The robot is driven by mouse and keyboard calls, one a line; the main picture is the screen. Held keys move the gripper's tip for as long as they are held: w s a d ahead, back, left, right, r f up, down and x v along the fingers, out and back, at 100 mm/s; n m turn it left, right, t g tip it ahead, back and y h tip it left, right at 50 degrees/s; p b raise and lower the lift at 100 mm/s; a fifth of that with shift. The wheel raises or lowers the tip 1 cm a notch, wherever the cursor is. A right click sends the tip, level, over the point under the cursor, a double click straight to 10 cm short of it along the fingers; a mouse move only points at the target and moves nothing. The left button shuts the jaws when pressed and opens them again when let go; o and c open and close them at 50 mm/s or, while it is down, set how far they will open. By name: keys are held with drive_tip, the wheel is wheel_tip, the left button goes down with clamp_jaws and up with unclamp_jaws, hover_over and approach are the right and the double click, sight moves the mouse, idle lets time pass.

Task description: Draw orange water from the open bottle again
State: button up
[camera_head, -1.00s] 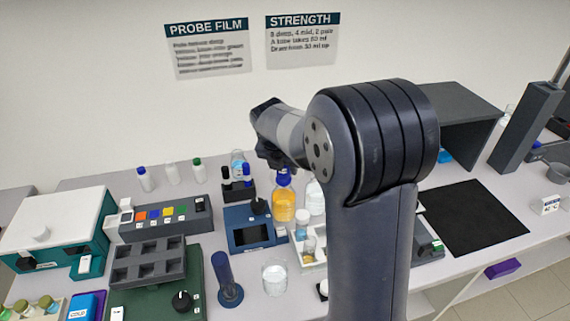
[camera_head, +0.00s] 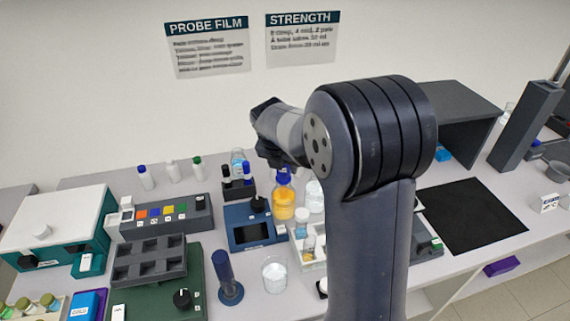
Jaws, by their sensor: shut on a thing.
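The bottle of orange water (camera_head: 284,207) stands upright on the bench, behind and right of a blue device. Its upper part is close under my gripper (camera_head: 276,163), and something blue (camera_head: 283,178) shows at its neck. I cannot tell whether that blue part belongs to the bottle or to what I hold. My gripper is small in view and partly hidden by my own wrist. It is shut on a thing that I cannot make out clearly. Whether a tip reaches into the orange water does not show.
A blue device (camera_head: 236,240) stands left of the bottle, and a beaker (camera_head: 274,274) stands in front. A white tray (camera_head: 317,262) with small containers is to the right. A dark rack with blue and black tops (camera_head: 239,188) stands behind left. A black mat (camera_head: 485,230) lies clear.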

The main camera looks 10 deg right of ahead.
idle(0.3)
wheel_tip(320, 180, up, 6)
drive_tip(key=p, duration=0.5)
drive_tip(key=shift+f, duration=0.2)
drive_tip(key=shift+r, duration=2.2)
